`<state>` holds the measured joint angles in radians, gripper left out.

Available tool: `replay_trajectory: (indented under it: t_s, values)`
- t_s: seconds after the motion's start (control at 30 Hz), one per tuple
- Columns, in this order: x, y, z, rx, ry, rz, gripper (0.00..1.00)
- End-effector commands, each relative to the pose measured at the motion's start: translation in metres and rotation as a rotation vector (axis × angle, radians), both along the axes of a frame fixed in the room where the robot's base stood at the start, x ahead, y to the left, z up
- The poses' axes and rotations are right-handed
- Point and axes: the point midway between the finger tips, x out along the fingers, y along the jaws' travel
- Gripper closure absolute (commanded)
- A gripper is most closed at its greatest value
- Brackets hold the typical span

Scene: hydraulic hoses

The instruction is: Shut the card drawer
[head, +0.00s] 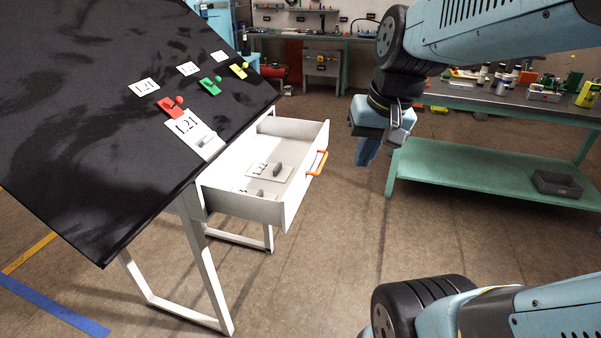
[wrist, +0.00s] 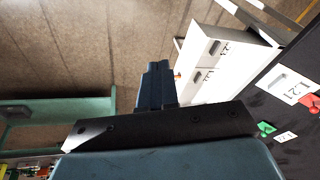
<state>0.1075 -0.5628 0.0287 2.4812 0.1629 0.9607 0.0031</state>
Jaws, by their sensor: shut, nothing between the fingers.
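The card drawer (head: 243,203) is a white drawer that stands pulled out from under the black tilted tabletop (head: 90,120). Its orange handle (head: 318,163) is on the front panel, facing right. Grey-tabbed cards (head: 277,171) lie inside the drawer. My gripper (head: 367,152) is shut and empty, in the air to the right of the handle and apart from it. In the wrist view my gripper (wrist: 157,72) points toward the floor, and the drawer (wrist: 213,55) shows to its right. Its fingers hide most of the handle there.
Cards with red (head: 171,106), green (head: 211,86) and yellow (head: 240,70) clips lie on the tabletop. A green workbench (head: 480,160) with bottles stands at the right, a grey bin (head: 557,184) on its lower shelf. The floor between drawer and workbench is clear.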

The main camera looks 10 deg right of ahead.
Motion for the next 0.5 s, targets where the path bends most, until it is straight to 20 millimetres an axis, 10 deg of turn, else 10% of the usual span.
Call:
replay_trajectory:
  t_s: [0.5]
  values:
    - [0.048,0.006,-0.075,0.373,0.4,-0.295,1.0]
